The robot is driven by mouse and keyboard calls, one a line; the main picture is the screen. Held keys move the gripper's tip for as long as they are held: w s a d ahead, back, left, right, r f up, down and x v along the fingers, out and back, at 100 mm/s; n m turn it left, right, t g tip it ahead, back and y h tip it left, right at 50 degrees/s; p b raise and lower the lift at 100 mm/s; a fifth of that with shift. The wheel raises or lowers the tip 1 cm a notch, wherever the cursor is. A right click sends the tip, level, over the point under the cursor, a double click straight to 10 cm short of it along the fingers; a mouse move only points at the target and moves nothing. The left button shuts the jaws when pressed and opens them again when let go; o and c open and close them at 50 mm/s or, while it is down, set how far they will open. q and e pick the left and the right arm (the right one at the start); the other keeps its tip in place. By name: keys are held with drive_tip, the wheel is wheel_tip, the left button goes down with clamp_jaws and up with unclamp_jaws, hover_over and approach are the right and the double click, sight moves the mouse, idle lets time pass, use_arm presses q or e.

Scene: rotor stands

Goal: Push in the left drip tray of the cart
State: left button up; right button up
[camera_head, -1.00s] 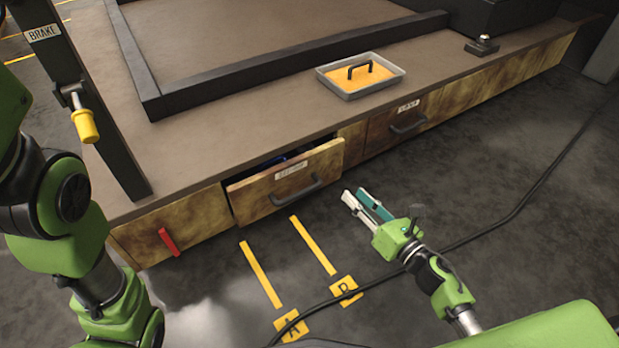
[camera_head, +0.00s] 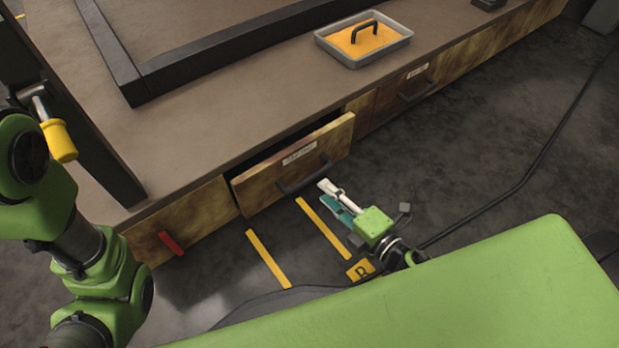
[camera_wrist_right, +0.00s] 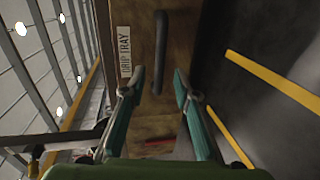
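The left drip tray (camera_head: 262,192) is a stained wooden drawer in the cart's side, pulled partly out with a dark gap behind its top edge. It has a pale label and a dark bar handle (camera_head: 305,177). In the right wrist view the tray front (camera_wrist_right: 143,105) fills the middle, with its "DRIP TRAY" label (camera_wrist_right: 124,50) and the handle (camera_wrist_right: 162,45) upright. My left gripper is out of view.
A second drawer (camera_head: 388,108) to the right looks flush. A grey pan of orange material (camera_head: 345,60) stands on the cart top. A red handle (camera_head: 171,243) is at left, a yellow-gripped brake lever (camera_head: 59,141) above it. A black cable (camera_head: 530,170) crosses the floor.

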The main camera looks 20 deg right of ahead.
sight(312, 180)
drive_tip(key=b+x, duration=0.1)
drive_tip(key=x, duration=0.7)
clamp_jaws()
